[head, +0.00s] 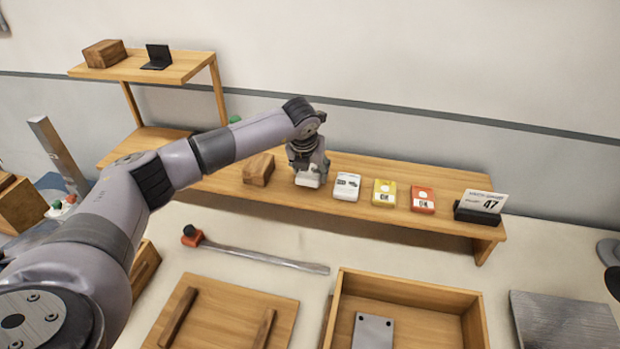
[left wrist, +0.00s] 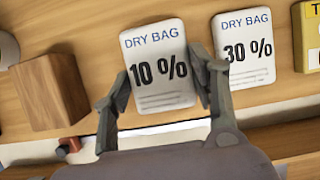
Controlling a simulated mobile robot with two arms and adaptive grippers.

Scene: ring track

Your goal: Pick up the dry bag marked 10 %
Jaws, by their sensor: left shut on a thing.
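The dry bag marked 10 % (left wrist: 158,69) is a white packet between the fingers of my left gripper (left wrist: 162,95) in the left wrist view. The fingers touch its two side edges, and its label faces the camera. In the head view my left gripper (head: 308,170) reaches down onto the wooden shelf, and only the lower part of the bag (head: 307,181) shows under it. I cannot tell if the bag is lifted off the shelf. My right gripper is in neither view.
A wooden block (head: 258,169) is close on the left. An open wooden box (head: 458,297) stands in front.

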